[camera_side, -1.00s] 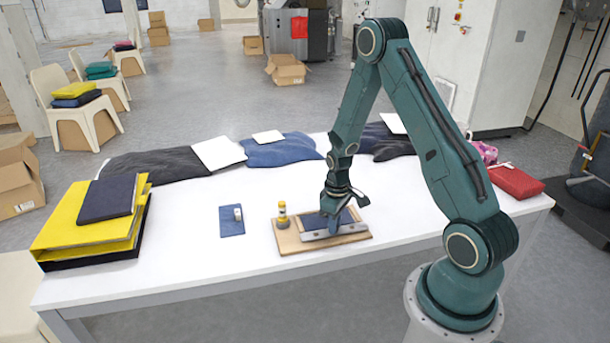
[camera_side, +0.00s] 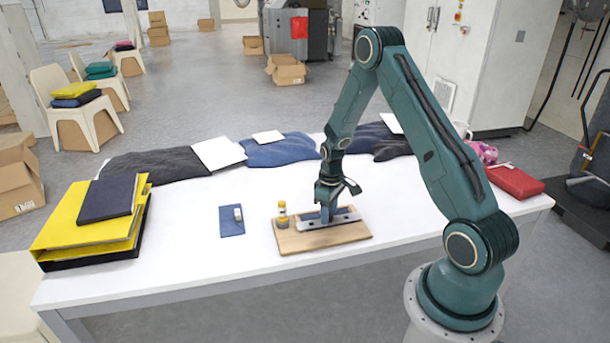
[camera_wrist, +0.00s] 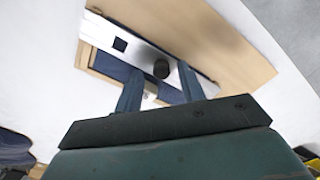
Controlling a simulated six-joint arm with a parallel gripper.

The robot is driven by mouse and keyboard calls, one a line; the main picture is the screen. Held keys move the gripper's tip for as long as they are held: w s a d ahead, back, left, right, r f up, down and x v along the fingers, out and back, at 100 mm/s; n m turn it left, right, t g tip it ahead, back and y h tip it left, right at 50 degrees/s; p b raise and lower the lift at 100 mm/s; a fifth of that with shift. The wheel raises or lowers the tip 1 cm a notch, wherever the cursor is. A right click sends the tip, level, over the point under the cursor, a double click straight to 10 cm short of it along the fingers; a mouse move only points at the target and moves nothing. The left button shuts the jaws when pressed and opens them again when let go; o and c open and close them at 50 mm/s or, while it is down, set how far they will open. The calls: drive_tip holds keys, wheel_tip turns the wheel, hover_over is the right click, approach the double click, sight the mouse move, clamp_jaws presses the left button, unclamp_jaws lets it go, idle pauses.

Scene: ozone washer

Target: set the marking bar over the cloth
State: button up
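The marking bar (camera_side: 345,218) is a long pale metal strip lying lengthwise over the dark blue cloth on a wooden board (camera_side: 335,237). In the wrist view the bar (camera_wrist: 205,88) has a dark square mark and a dark round knob (camera_wrist: 162,69). Cloth (camera_wrist: 110,66) shows along one side of the bar; the rest is hidden beneath it. My gripper (camera_side: 327,214) is low over the middle of the bar. In the wrist view its fingers (camera_wrist: 160,72) stand apart on either side of the knob, with gaps visible. Contact between bar and cloth is unclear.
A small yellow-topped bottle (camera_side: 282,213) stands at the board's left end. A blue patch (camera_side: 231,222) with a small white item lies further left. Yellow binders (camera_side: 75,228) are at the table's left end, folded garments (camera_side: 280,152) along the back, a red pouch (camera_side: 515,182) at right.

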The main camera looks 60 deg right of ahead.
drive_tip(key=shift+r, duration=0.15)
wheel_tip(320, 180, up, 14)
drive_tip(key=shift+f, duration=0.2)
idle(0.7)
drive_tip(key=s+a+r+t, duration=0.1)
drive_tip(key=s+a+r, duration=0.2)
drive_tip(key=a+r, duration=0.45)
drive_tip(key=s+a+r+t, duration=0.2)
drive_tip(key=a+r, duration=0.4)
drive_tip(key=r, duration=0.2)
drive_tip(key=s+a+r+t, duration=0.2)
drive_tip(key=s+a+r, duration=0.2)
drive_tip(key=s+a, duration=0.6)
drive_tip(key=s, duration=0.3)
drive_tip(key=shift+s+t, duration=0.25)
drive_tip(key=shift+t, duration=0.05)
